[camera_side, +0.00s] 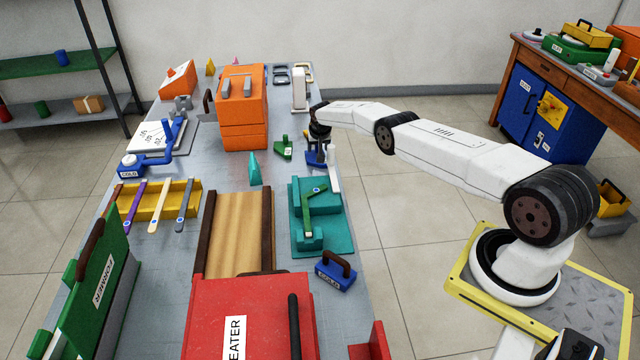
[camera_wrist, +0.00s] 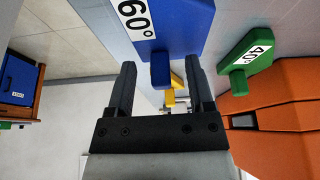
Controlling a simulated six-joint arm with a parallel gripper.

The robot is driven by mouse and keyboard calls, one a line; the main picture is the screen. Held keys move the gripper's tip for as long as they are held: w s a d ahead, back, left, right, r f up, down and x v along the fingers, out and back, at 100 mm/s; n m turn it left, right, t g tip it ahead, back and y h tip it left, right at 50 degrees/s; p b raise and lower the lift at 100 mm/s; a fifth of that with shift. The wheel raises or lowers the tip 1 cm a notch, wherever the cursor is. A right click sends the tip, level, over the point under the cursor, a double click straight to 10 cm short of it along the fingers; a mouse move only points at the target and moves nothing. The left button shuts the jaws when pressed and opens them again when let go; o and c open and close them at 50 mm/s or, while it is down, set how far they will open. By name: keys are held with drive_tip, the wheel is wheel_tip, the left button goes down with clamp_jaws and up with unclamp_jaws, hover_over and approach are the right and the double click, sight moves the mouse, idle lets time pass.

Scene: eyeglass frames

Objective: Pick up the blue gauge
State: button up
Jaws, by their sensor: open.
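The blue gauge (camera_wrist: 185,22) carries a 60° label and has a small block-like handle. In the side view it is the blue piece (camera_side: 316,155) at the table's right edge, partly covered by my gripper (camera_side: 318,134). In the wrist view my gripper (camera_wrist: 160,67) is open. The gauge's handle shows between the two fingertips, with a gap on each side. I cannot tell how deep the handle sits between the fingers.
A green gauge marked 40° (camera_wrist: 250,58) stands close by, also visible in the side view (camera_side: 284,148). A large orange cabinet (camera_side: 244,130) stands behind it. A teal fixture (camera_side: 340,235) and a teal wedge (camera_side: 254,168) are nearer the camera.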

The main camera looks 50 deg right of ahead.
idle(0.3)
clamp_jaws()
drive_tip(key=shift+r, duration=0.2)
wheel_tip(320, 180, up, 10)
drive_tip(key=shift+f, duration=0.2)
idle(0.9)
idle(0.6)
